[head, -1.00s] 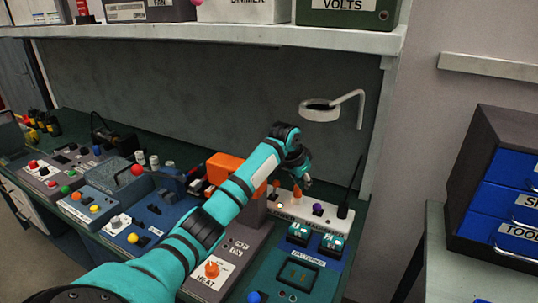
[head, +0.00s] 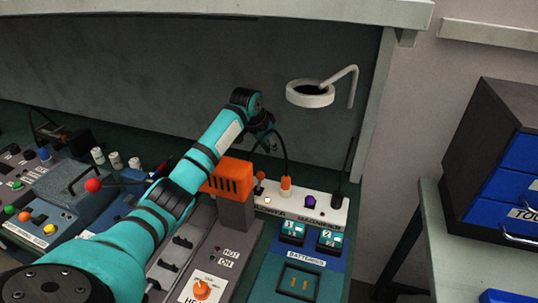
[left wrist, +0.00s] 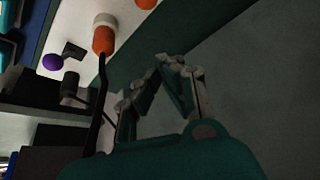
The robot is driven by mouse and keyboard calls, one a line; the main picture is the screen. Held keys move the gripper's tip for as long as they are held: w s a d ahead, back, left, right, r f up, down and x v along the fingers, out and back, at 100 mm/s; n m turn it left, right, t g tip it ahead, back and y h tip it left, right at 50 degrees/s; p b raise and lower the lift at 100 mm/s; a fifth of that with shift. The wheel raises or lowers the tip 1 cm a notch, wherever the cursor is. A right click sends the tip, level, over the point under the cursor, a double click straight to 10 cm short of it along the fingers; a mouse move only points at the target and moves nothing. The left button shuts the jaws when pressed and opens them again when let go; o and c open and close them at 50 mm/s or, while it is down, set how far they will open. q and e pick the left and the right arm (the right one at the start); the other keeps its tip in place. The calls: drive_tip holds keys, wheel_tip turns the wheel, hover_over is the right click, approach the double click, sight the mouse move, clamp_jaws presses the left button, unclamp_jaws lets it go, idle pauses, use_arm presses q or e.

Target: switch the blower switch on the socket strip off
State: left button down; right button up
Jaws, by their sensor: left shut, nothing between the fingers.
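The white socket strip (head: 325,213) lies along the back of the bench. It carries an orange plug (head: 286,187) with a black cord and a purple knob (head: 310,201). A small lit spot (head: 268,199) shows near its left end. I cannot read which control is the blower switch. My left gripper (head: 265,146) is shut and empty, above and behind the strip's left end, apart from it. In the left wrist view the shut fingers (left wrist: 155,75) point past the strip toward the back wall; the orange plug (left wrist: 103,38) and purple knob (left wrist: 52,62) show upper left.
An orange-headed device (head: 230,178) stands just left of the strip. A ring lamp (head: 310,95) hangs above right. A blue battery panel (head: 298,258) lies in front. A shelf (head: 330,10) overhangs the bench; a drawer cabinet (head: 490,165) stands at right.

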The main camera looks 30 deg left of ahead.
sight(260, 179)
use_arm(q)
drive_tip(key=f+p, duration=0.1)
drive_tip(key=f, duration=0.4)
drive_tip(key=w+f+p, duration=0.1)
drive_tip(key=f, duration=0.2)
drive_tip(key=shift+w+a+p, duration=0.1)
drive_tip(key=shift+a+p, duration=0.05)
drive_tip(key=shift+p, duration=0.2)
drive_tip(key=shift+s+a+f, duration=0.15)
drive_tip(key=shift+s, duration=0.35)
drive_tip(key=shift+f, duration=0.1)
use_arm(e)
drive_tip(key=r, duration=0.3)
drive_tip(key=shift+w+a+r, duration=0.15)
drive_tip(key=shift+w+a, duration=0.2)
drive_tip(key=shift+w, duration=0.05)
use_arm(q)
drive_tip(key=shift+p, duration=0.3)
use_arm(e)
drive_tip(key=shift+r, duration=0.1)
